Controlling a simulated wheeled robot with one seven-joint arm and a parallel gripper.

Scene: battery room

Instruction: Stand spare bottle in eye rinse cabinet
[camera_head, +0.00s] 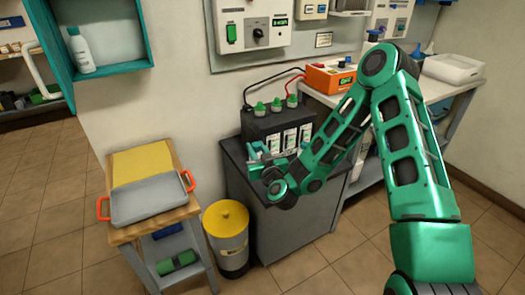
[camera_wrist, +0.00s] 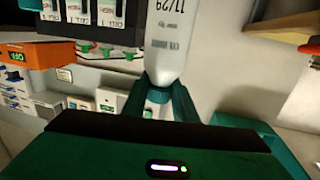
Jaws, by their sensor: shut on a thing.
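The eye rinse cabinet (camera_head: 138,66) is an open-fronted teal box on the wall at upper left. A white bottle (camera_head: 81,52) stands inside it, to the left. My gripper (camera_head: 264,165) is in front of the black battery, above the dark grey cabinet top. In the wrist view my gripper (camera_wrist: 160,98) is shut on the spare bottle (camera_wrist: 178,45), a white bottle with printed label, gripped near its narrow capped end. The label reads upside down in that view. The arm mostly hides the bottle in the head view.
A wooden stand (camera_head: 125,235) holds a grey tray (camera_head: 149,198) with orange handles. A yellow-lidded bin (camera_head: 226,219) stands beside it. The black battery (camera_head: 277,124) with cables sits behind my gripper. An orange charger (camera_head: 330,77) is on the bench. The wall between the cabinet and battery is bare.

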